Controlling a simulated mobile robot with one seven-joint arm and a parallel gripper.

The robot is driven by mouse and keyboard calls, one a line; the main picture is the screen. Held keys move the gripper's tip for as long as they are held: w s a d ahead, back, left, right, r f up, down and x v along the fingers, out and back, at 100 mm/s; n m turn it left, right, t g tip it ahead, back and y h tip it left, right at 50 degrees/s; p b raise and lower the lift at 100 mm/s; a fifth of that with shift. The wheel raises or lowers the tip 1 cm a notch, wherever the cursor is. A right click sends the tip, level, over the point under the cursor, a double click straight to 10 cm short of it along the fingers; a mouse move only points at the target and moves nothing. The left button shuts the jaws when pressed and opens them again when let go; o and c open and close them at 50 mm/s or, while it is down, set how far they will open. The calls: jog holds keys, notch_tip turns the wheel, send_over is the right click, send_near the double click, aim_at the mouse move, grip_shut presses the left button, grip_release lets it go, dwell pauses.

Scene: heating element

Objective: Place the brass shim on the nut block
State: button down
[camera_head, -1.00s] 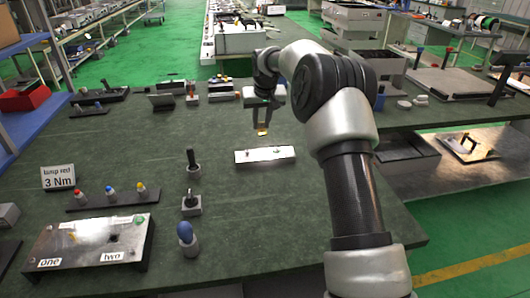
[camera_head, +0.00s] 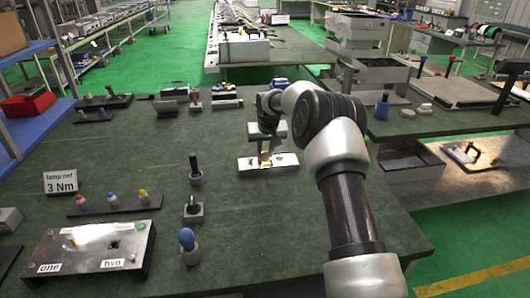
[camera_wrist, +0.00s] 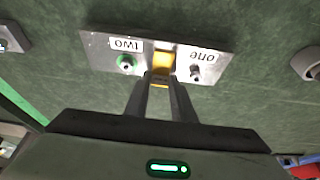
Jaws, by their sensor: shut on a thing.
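The brass shim (camera_wrist: 163,62) is a small yellow piece at the tips of my gripper (camera_wrist: 160,80). My gripper is shut on it, with its fingers pointing down. In the head view the shim shows as a small yellow spot (camera_head: 265,158) below my gripper (camera_head: 266,150). A pale metal block (camera_head: 252,164), probably the nut block, lies under it on the green bench. In the wrist view this block (camera_wrist: 100,50) carries labels "two" and "one" and a stud near each. The shim shows over its middle, between the labels. Whether it touches the block cannot be told.
A larger plate (camera_head: 75,258), also labelled one and two, stands front left. Upright tools (camera_head: 188,245) stand in holders left of the block. A rack with coloured caps (camera_head: 112,206) and a "3 Nm" sign (camera_head: 60,181) are farther left.

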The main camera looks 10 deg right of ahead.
jog(key=shift+f, duration=0.1)
jog(key=c, duration=1.5)
grip_release()
